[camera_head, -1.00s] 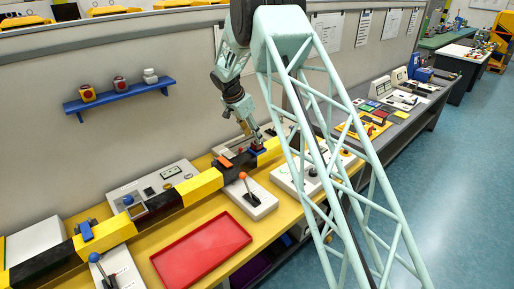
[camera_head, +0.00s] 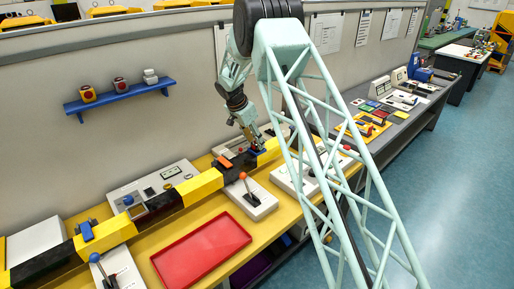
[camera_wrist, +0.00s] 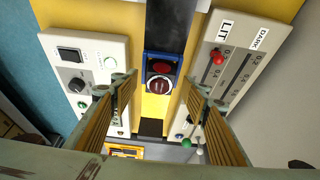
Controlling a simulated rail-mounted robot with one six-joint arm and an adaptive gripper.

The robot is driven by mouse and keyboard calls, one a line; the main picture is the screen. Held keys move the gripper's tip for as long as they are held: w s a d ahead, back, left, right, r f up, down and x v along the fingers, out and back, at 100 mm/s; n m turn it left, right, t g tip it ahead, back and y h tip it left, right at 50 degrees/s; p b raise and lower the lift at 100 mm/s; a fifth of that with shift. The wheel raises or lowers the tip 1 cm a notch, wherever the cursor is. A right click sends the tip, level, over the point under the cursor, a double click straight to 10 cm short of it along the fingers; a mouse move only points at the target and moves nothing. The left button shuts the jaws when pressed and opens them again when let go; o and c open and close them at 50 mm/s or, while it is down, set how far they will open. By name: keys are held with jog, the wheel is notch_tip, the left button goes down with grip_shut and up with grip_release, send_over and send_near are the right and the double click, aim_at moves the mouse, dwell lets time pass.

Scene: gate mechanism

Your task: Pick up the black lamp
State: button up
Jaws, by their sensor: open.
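My gripper (camera_wrist: 162,92) is open, with one finger to each side of the lamp and gaps between. It is not clear how far above the lamp the fingertips are. In the head view my gripper (camera_head: 256,145) is over the beam at the back of the yellow bench, by the blue bracket (camera_head: 258,152).
A panel with a red-knobbed slider (camera_wrist: 222,60) stands right of the beam, and a panel with dials (camera_wrist: 85,75) left of it. A red tray (camera_head: 202,252) and an orange-knobbed lever (camera_head: 246,188) are in front.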

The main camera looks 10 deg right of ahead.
jog(key=shift+x, duration=0.95)
jog(key=c, duration=1)
